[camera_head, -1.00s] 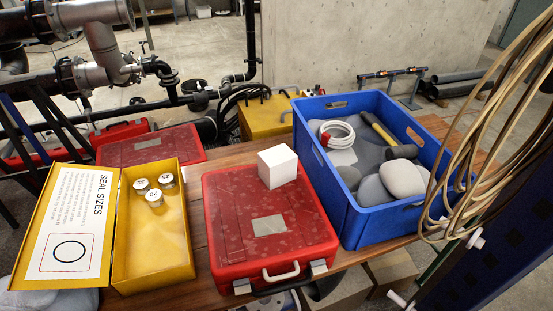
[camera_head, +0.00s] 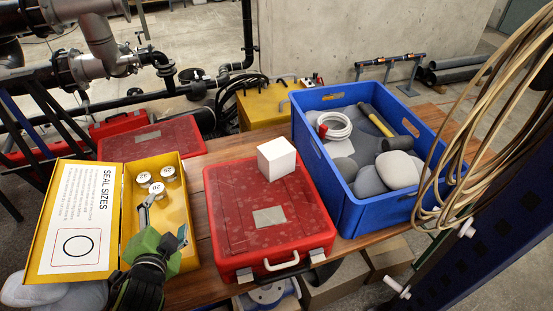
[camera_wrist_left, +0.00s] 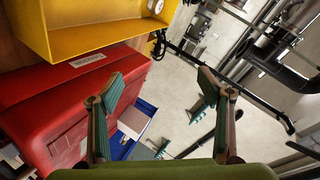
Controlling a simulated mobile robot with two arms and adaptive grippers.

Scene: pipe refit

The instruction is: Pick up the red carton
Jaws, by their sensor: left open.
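No separate red carton stands out; the red things I see are cases. A red case (camera_head: 235,220) with a white handle lies flat on the wooden table, a white cube (camera_head: 277,158) on its lid. Another red case (camera_head: 150,140) is behind the yellow box. My left gripper (camera_head: 165,222), with green finger parts, is over the front of the yellow box, left of the front red case. In the left wrist view its two fingers (camera_wrist_left: 160,80) are spread apart with nothing between them. A red case (camera_wrist_left: 50,100) fills the left there. My right gripper is not in view.
The open yellow box (camera_head: 190,262) holds several small lidded tins and a "SEAL SIZES" card. A blue crate (camera_head: 365,215) with a hammer, white coil and grey stones stands on the right. Beige cable loops (camera_head: 480,130) hang at the right edge. Little table is bare.

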